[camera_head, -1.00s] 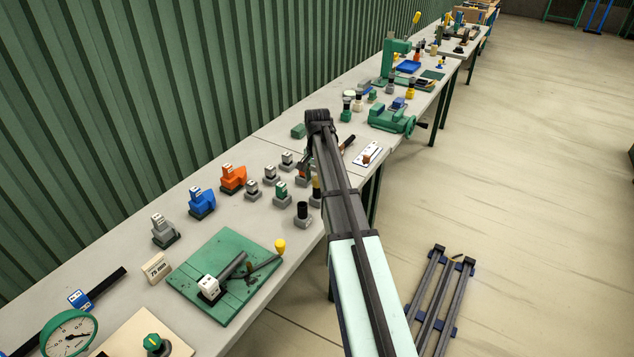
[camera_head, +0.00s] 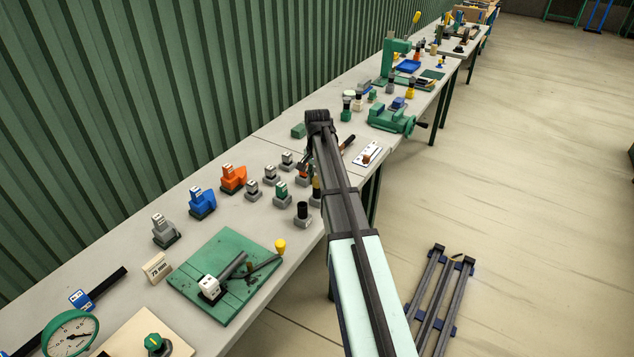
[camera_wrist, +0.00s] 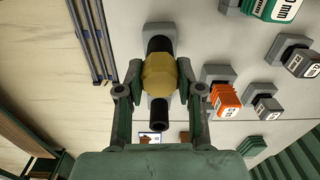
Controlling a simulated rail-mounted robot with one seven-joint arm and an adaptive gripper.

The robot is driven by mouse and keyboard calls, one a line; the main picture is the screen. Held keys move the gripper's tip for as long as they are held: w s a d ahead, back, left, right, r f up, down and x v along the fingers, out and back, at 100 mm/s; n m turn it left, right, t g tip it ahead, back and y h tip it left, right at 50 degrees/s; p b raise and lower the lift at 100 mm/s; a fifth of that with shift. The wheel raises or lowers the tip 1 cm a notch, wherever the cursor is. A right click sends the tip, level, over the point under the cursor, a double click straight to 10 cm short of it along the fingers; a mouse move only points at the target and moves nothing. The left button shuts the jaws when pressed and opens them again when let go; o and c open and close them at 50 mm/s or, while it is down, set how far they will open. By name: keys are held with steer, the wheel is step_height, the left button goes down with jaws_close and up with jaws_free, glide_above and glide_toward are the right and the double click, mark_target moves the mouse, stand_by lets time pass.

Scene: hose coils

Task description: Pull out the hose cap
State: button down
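The hose cap (camera_wrist: 159,76), as far as I can tell, is a yellow faceted piece with a black round stub towards the wrist camera. It stands over a black part on a grey base (camera_wrist: 152,31). In the head view the yellow and black piece (camera_head: 316,189) is at the table's front edge, partly behind my arm. My gripper (camera_wrist: 159,70) has one finger on each side of the yellow piece, and both fingertips appear to touch it. The exact contact is partly hidden. The gripper is mostly hidden in the head view.
Several small fittings on grey bases stand close by, including an orange one (camera_wrist: 225,98) and a black one (camera_head: 302,213). A green board (camera_head: 215,300) lies nearer on the table. A green vise (camera_head: 392,119) stands farther back. The floor beside the table is mostly free.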

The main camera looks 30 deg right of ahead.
steer(key=c, duration=1.7)
jaws_free()
jaws_close()
steer(key=shift+r, duration=0.45)
steer(key=shift+r+p, duration=0.9)
steer(key=shift+r, duration=0.25)
steer(key=shift+r+p, duration=1.8)
steer(key=shift+r, duration=1.4)
